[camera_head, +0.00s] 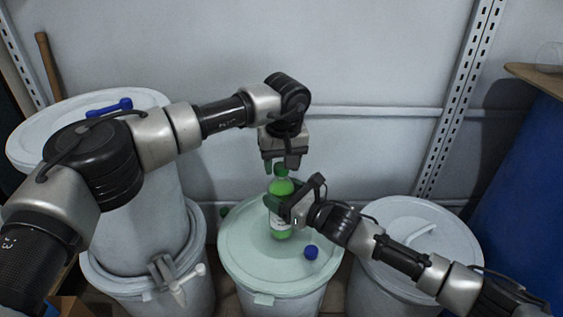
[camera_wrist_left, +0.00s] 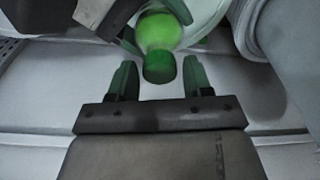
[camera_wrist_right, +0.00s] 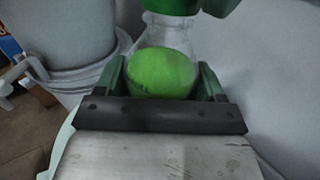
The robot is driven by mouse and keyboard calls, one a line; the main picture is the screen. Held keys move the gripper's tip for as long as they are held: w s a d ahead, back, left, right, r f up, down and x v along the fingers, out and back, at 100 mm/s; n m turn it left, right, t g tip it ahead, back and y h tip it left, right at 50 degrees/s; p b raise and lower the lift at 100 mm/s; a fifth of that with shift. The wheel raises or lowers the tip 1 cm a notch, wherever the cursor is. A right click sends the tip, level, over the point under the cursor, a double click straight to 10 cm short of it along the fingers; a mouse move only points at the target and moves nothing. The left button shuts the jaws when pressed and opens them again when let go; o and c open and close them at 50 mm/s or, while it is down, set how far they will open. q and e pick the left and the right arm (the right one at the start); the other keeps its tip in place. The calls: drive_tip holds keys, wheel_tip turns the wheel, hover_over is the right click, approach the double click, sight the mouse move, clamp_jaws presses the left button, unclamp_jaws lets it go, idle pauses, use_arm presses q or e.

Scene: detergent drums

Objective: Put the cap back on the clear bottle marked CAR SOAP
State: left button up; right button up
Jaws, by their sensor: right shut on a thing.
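The clear bottle (camera_head: 281,190) with bright green liquid stands upright on the pale lid of the middle drum; its label is too small to read. A dark green cap (camera_head: 281,171) is at the bottle's mouth; I cannot tell whether it is fully seated. In the left wrist view the cap (camera_wrist_left: 159,68) shows near the fingertips with gaps on both sides. My left gripper (camera_head: 281,165) is open, pointing down over the cap. My right gripper (camera_head: 284,209) is shut on the bottle's body from the right; its fingers flank the bottle (camera_wrist_right: 163,72) in the right wrist view.
A blue ball-like cap (camera_head: 311,253) lies on the middle drum's lid (camera_head: 245,262), right of the bottle. A drum (camera_head: 410,225) with a handle stands at right, stacked drums (camera_head: 150,240) at left. A blue barrel (camera_head: 530,190) is at far right. The wall is close behind.

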use_arm(q)
drive_tip(key=shift+o, duration=1)
wheel_tip(320, 180, up, 12)
drive_tip(key=s, duration=0.1)
drive_tip(key=shift+s+d, duration=0.2)
drive_tip(key=shift+d, duration=0.1)
use_arm(e)
drive_tip(key=o, duration=1.8)
use_arm(q)
drive_tip(key=shift+r+p, duration=1.7)
drive_tip(key=shift+p, duration=0.05)
use_arm(e)
drive_tip(key=v, duration=1)
drive_tip(key=shift+s+d, duration=0.25)
drive_tip(key=shift+d, duration=0.05)
